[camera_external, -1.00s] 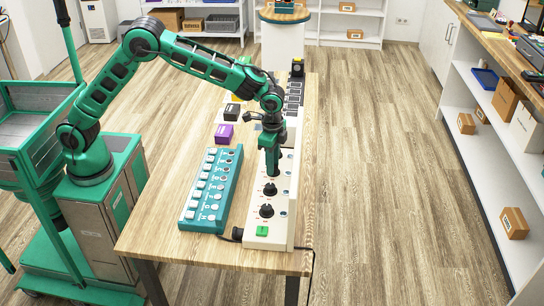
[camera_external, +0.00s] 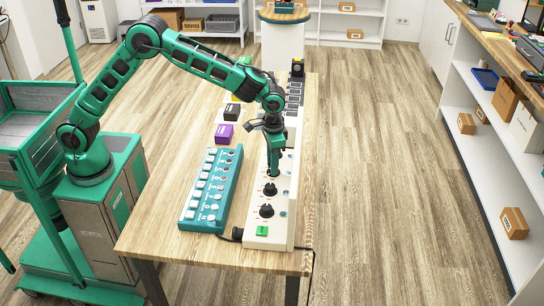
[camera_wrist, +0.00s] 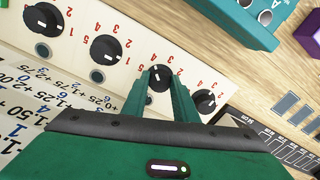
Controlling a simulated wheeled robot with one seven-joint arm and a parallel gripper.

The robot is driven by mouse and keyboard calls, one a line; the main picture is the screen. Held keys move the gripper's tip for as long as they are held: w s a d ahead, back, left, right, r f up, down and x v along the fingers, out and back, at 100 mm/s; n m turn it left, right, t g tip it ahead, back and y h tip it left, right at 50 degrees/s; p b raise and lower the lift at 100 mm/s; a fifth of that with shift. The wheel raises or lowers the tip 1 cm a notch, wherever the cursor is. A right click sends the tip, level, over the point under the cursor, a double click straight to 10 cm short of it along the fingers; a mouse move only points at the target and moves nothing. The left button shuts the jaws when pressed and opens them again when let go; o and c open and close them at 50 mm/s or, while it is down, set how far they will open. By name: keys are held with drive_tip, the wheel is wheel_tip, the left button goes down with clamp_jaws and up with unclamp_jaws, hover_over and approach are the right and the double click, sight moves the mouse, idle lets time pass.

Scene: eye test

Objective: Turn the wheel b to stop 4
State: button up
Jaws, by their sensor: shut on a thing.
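A long cream panel (camera_external: 257,242) on the table carries a row of black wheels with red digits around them. Two wheels stand bare near its front end, the nearer wheel (camera_external: 267,211) and the farther wheel (camera_external: 270,189). My gripper (camera_external: 273,173) points down over the panel just beyond them. In the wrist view my gripper (camera_wrist: 163,92) has its fingers on either side of a black wheel (camera_wrist: 160,77), shut on it. A white mark shows on this wheel; the digit it points at is unclear. No wheel letters are legible. Another wheel (camera_wrist: 204,101) lies just right of the fingers.
A teal box (camera_external: 208,195) with rows of pale keys lies left of the panel. A purple block (camera_external: 224,134) and a black block (camera_external: 232,111) stand farther back. A green square (camera_external: 262,231) marks the panel's front end.

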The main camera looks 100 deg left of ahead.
drive_tip(key=shift+w+r, duration=0.2)
drive_tip(key=shift+w, duration=0.1)
drive_tip(key=o, duration=1.1)
drive_tip(key=shift+c, duration=0.2)
drive_tip(key=shift+s+f, duration=0.1)
drive_tip(key=shift+f, duration=0.05)
wheel_tip(320, 180, up, 11)
drive_tip(key=shift+d+f, duration=0.1)
drive_tip(key=shift+f, duration=0.05)
